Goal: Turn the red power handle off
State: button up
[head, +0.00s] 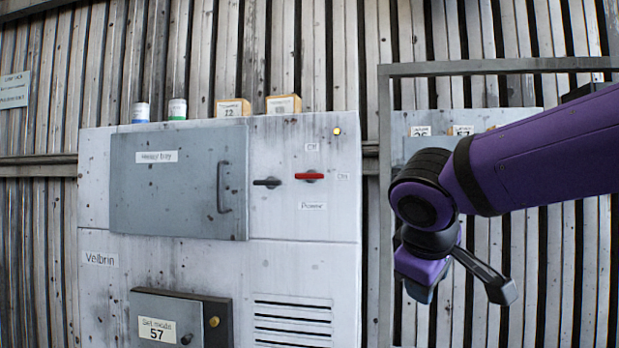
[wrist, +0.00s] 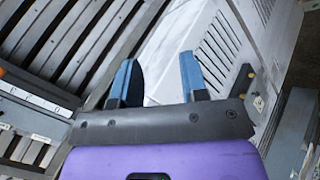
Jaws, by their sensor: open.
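The red power handle (head: 309,177) lies horizontal on the upper right of the white cabinet front in the head view. A small label above it seems to read Off, one to its right On, and one below it Power. My gripper (head: 462,291) hangs low at the right of the head view, well right of and below the handle, and touches nothing. In the wrist view my gripper (wrist: 159,60) shows two blue fingers spread apart with nothing between them. The red handle cannot be made out in the wrist view.
A black handle (head: 267,183) sits just left of the red one. A grey door (head: 170,185) with a bar handle (head: 222,187) is further left. A grey box marked 57 (head: 180,318) protrudes below. A grey metal frame (head: 384,200) stands right of the cabinet.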

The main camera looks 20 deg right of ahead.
jog(key=w+a+r+n+t+h, duration=0.35)
jog(key=w+r, duration=0.35)
jog(key=w, duration=0.3)
jog(key=n+t, duration=0.4)
jog(key=t, duration=0.2)
send_near(309, 176)
jog(key=shift+h, duration=0.25)
jog(key=x, duration=1.1)
jog(key=shift+w+a+f, duration=0.1)
jog(key=shift+w+a, duration=0.05)
jog(key=shift+a, duration=0.05)
jog(key=shift+c, duration=0.2)
grip_shut()
